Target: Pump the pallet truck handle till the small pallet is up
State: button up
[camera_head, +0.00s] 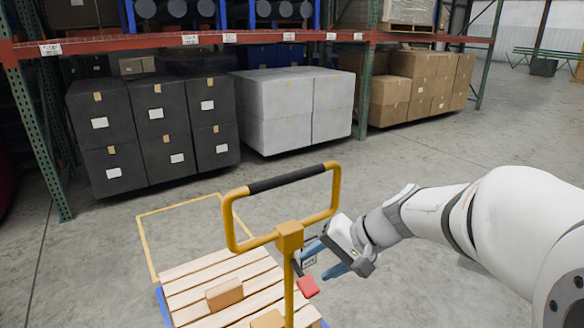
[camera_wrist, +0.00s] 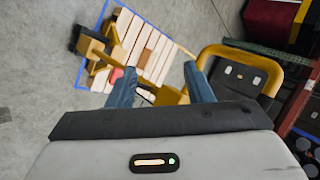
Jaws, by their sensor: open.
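The pallet truck handle (camera_head: 290,183) is a yellow loop with a black grip bar, upright on a yellow post (camera_head: 289,285). In the wrist view the loop (camera_wrist: 283,80) is at the right. The small pallet (camera_head: 190,277) has pale wooden slats and blue edges; it also shows in the wrist view (camera_wrist: 128,40). I cannot tell its height off the floor. My gripper (camera_head: 322,258) has blue fingers, open, just right of the post and below the loop. In the wrist view my gripper (camera_wrist: 161,84) has a yellow part of the truck beyond and between its fingers.
A small brown box (camera_head: 225,295) lies on the pallet. A red part (camera_head: 308,287) sits beside the post. A yellow line (camera_head: 147,245) outlines floor behind the pallet. Dark totes (camera_head: 160,125), grey totes (camera_head: 295,105) and brown cartons (camera_head: 420,85) stand under a rack. Floor at the right is clear.

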jog(key=w+a+r+m+t+y+p, duration=0.25)
jog(key=w+r, duration=0.25)
jog(key=w, duration=0.4)
jog(key=m+t+y, duration=0.2)
jog(key=t, duration=0.1)
send_near(292, 180)
jog(key=w+a, duration=0.2)
jog(key=a, duration=0.1)
jog(key=shift+w+a+f+p, duration=0.15)
jog(key=shift+w+f+p, duration=0.05)
jog(key=shift+f+p, duration=0.3)
jog(key=p+x, duration=0.2)
jog(key=x, duration=0.5)
jog(key=shift+a, duration=0.15)
grip_shut()
